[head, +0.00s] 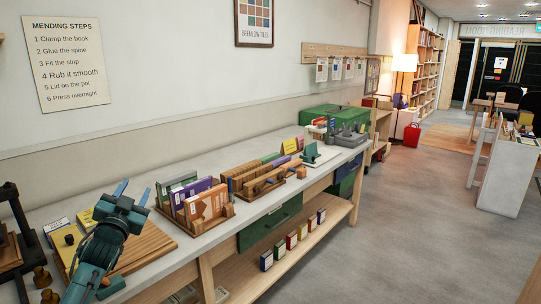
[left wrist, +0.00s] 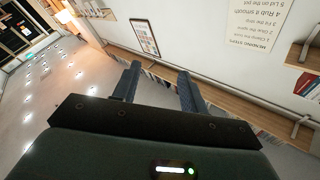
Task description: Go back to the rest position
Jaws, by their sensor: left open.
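My left gripper (head: 133,190) is over the near left end of the long workbench, above a wooden board (head: 148,247). Its two blue fingers are apart with nothing between them. In the left wrist view the fingers (left wrist: 157,84) are spread and empty, pointing toward the wall with the framed picture (left wrist: 145,38). The left forearm hides part of the board and the yellow things beside it. My right gripper is in neither view.
The bench (head: 288,190) holds wooden racks of books (head: 207,207), a green box (head: 325,114) and a grey tray (head: 350,138). A dark press (head: 12,225) stands at the left edge. Several small books (head: 292,240) stand on the lower shelf. The floor (head: 400,230) to the right is clear.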

